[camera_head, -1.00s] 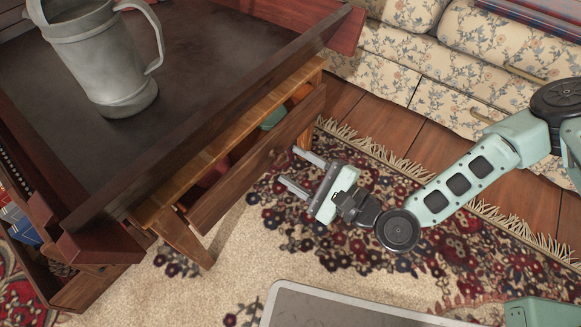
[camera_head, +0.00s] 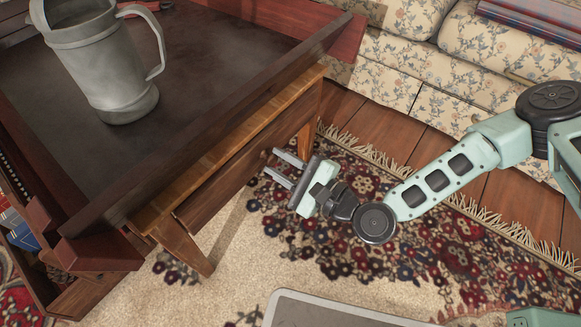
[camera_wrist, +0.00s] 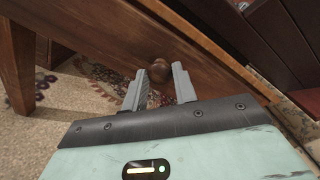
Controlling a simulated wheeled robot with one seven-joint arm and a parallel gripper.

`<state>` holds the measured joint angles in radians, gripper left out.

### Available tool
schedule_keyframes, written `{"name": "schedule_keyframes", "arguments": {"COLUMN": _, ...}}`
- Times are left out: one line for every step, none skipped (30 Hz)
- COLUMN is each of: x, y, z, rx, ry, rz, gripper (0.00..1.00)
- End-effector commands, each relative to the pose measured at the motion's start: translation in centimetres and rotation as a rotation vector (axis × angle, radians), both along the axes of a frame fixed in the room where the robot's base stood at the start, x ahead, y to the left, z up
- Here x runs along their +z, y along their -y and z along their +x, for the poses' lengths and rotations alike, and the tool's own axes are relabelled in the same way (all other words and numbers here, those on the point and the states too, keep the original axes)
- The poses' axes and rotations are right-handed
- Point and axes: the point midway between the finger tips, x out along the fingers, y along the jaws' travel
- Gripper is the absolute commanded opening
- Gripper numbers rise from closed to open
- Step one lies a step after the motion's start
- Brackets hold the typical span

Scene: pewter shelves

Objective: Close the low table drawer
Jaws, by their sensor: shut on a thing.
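The low table (camera_head: 215,148) is wooden and stands at the left in the head view. Its drawer front (camera_head: 228,175) sits under the tabletop edge, flush or nearly so, and no drawer inside shows. In the wrist view the drawer front (camera_wrist: 110,38) runs across the top, with a round dark knob (camera_wrist: 157,74) on it. My gripper (camera_head: 271,161) is at the drawer front, and in the wrist view its two fingers (camera_wrist: 156,84) are shut on the knob from both sides. The knob is hidden in the head view.
A metal tankard (camera_head: 105,70) stands in a dark tray (camera_head: 200,50) above the low table. A floral sofa (camera_head: 400,95) is at the back right. A patterned rug (camera_head: 400,270) covers the floor; the area in front of the drawer holds only my arm.

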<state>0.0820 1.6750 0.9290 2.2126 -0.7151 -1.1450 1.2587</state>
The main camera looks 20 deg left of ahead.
Motion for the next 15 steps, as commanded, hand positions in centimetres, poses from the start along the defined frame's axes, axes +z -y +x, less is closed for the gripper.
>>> {"name": "schedule_keyframes", "arguments": {"x": 0.1, "y": -0.8, "z": 0.3, "rx": -0.001, "ry": 0.001, "rz": -0.001, "gripper": 0.00}}
{"name": "schedule_keyframes", "arguments": {"x": 0.1, "y": -1.2, "z": 0.5, "rx": -0.001, "ry": 0.001, "rz": -0.001, "gripper": 0.00}}
{"name": "schedule_keyframes", "arguments": {"x": 0.0, "y": -1.5, "z": 0.6, "rx": -0.001, "ry": -0.001, "rz": -0.002, "gripper": 0.00}}
{"name": "schedule_keyframes", "arguments": {"x": 0.0, "y": -1.7, "z": 0.7, "rx": 0.000, "ry": -0.001, "rz": -0.003, "gripper": 0.00}}
{"name": "schedule_keyframes", "arguments": {"x": 0.0, "y": -1.8, "z": 0.7, "rx": 0.000, "ry": -0.001, "rz": -0.003, "gripper": 0.00}}
{"name": "schedule_keyframes", "arguments": {"x": 0.0, "y": -1.9, "z": 0.8, "rx": 0.000, "ry": -0.002, "rz": -0.002, "gripper": 0.00}}
{"name": "schedule_keyframes", "arguments": {"x": 0.0, "y": -2.0, "z": 0.8, "rx": 0.000, "ry": -0.002, "rz": -0.002, "gripper": 0.00}}
{"name": "schedule_keyframes", "arguments": {"x": -0.1, "y": -2.0, "z": 0.8, "rx": 0.000, "ry": -0.001, "rz": -0.003, "gripper": 0.00}}
{"name": "schedule_keyframes", "arguments": {"x": 0.0, "y": -2.0, "z": 0.8, "rx": -0.001, "ry": -0.001, "rz": -0.002, "gripper": 0.00}}
{"name": "schedule_keyframes", "arguments": {"x": 0.0, "y": -2.0, "z": 0.8, "rx": -0.001, "ry": -0.001, "rz": -0.002, "gripper": 0.00}}
{"name": "schedule_keyframes", "arguments": {"x": 0.0, "y": -2.0, "z": 0.8, "rx": -0.001, "ry": -0.001, "rz": -0.002, "gripper": 0.00}}
{"name": "schedule_keyframes", "arguments": {"x": 0.0, "y": -2.0, "z": 0.8, "rx": -0.001, "ry": -0.001, "rz": -0.002, "gripper": 0.00}}
{"name": "schedule_keyframes", "arguments": {"x": 0.0, "y": -2.0, "z": 0.8, "rx": -0.001, "ry": -0.001, "rz": -0.002, "gripper": 0.00}}
{"name": "schedule_keyframes", "arguments": {"x": 0.0, "y": -2.0, "z": 0.8, "rx": -0.001, "ry": -0.001, "rz": -0.002, "gripper": 0.36}}
{"name": "schedule_keyframes", "arguments": {"x": 0.0, "y": -2.0, "z": 0.9, "rx": -0.001, "ry": 0.000, "rz": -0.002, "gripper": 0.47}}
